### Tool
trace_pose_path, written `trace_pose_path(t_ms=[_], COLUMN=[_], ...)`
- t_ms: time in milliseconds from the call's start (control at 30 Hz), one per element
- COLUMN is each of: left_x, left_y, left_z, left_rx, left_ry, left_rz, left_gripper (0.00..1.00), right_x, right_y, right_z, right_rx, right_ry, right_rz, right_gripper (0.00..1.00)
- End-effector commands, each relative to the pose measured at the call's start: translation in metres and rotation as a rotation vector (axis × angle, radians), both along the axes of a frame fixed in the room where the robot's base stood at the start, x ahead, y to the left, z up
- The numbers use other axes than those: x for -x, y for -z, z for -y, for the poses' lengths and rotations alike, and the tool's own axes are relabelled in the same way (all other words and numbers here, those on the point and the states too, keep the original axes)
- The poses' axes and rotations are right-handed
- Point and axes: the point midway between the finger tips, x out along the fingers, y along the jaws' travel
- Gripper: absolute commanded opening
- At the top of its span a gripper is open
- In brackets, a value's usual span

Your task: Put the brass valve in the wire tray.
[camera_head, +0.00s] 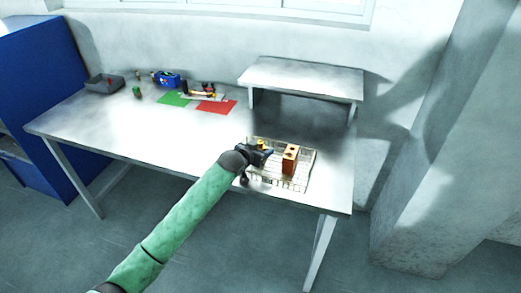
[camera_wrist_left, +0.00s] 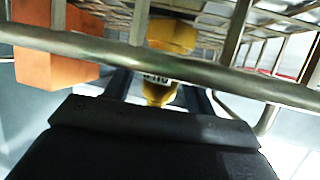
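The brass valve (camera_head: 261,144) shows yellow at the end of my left gripper (camera_head: 258,152), over the left side of the wire tray (camera_head: 306,163). In the left wrist view the valve (camera_wrist_left: 172,36) stands beyond a wire bar of the tray (camera_wrist_left: 240,84), between the two dark fingers of the left gripper (camera_wrist_left: 158,92). The fingers are apart on either side of it. The bar hides their tips, so I cannot tell whether they touch the valve, or whether it rests on the tray floor. My right gripper is not in view.
An orange-brown brick with holes (camera_head: 290,159) stands in the tray, right of the valve. A raised shelf (camera_head: 303,77) stands behind. A green mat (camera_head: 174,98), a red mat (camera_head: 216,106), small items and a grey bin (camera_head: 104,85) lie at the left. The table's middle is clear.

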Motion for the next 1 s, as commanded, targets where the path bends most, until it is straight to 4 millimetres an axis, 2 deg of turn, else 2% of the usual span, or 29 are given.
trace_pose_path(t_ms=[233, 367, 433, 633, 800, 1000], left_x=[0.0, 0.011, 0.02, 0.051, 0.074, 0.09], left_y=[-0.004, -0.006, -0.009, -0.024, -0.037, -0.045], left_z=[0.0, -0.007, -0.012, -0.031, -0.045, -0.055], left_rx=[0.001, -0.001, 0.0, 0.0, 0.0, -0.002], left_ry=[0.0, 0.0, 0.0, 0.0, 0.0, -0.001], left_rz=[0.001, 0.0, 0.001, 0.001, 0.001, 0.0], left_gripper=[0.56, 0.56, 0.56, 0.56, 0.56, 0.56], right_x=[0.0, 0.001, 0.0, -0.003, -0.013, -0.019], right_y=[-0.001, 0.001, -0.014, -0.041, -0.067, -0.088], right_z=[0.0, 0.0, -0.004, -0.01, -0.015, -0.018], right_rx=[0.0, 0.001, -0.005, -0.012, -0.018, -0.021], right_ry=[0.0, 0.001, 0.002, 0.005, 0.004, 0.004], right_rz=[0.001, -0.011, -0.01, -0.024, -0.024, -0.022], right_gripper=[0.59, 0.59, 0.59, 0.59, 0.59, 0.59])
